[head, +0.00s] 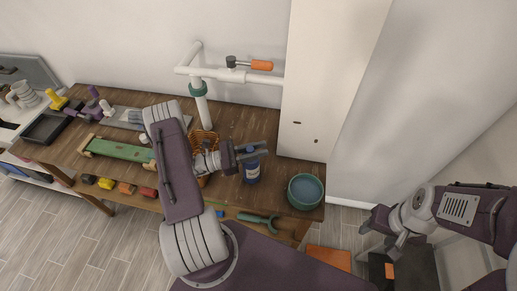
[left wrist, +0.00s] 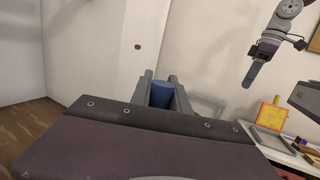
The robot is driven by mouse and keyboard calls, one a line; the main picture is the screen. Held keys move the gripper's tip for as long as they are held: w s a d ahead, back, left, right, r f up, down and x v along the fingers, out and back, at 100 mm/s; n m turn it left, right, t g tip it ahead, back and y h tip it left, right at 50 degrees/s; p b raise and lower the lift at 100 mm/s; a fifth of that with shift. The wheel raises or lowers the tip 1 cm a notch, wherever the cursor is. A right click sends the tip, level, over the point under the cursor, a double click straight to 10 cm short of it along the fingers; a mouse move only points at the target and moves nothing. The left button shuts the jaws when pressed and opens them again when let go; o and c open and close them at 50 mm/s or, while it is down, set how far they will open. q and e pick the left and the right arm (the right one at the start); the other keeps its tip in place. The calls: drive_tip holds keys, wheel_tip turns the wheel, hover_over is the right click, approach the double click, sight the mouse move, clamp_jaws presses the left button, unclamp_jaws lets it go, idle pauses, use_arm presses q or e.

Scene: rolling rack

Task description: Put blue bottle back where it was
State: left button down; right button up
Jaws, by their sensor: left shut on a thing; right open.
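The blue bottle (head: 251,172) stands upright on or just above the right part of the wooden table (head: 232,123); I cannot tell whether its base touches the wood. My left gripper (head: 254,152) is shut on the upper part of the bottle. In the left wrist view the blue bottle (left wrist: 161,94) sits between the two grey fingers (left wrist: 162,90); its lower part is hidden. My right gripper (head: 385,232) is open and empty, off to the right of the table.
A teal bowl (head: 306,191) stands right of the bottle, near the table's right end. A wicker basket (head: 204,142) is close on the left, partly behind my left arm. A white pipe with an orange-handled valve (head: 261,65) rises behind. A green tray-like piece (head: 118,150) lies further left.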

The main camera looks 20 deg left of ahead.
use_arm(q)
drive_tip(key=c, duration=1.3)
unclamp_jaws()
drive_tip(key=shift+o, duration=0.2)
drive_tip(key=shift+a+r, duration=0.1)
drive_tip(key=shift+a, duration=0.05)
drive_tip(key=b+v, duration=0.3)
drive_tip(key=v, duration=0.8)
drive_tip(key=shift+s+a+b, duration=0.25)
drive_tip(key=shift+s+b, duration=0.1)
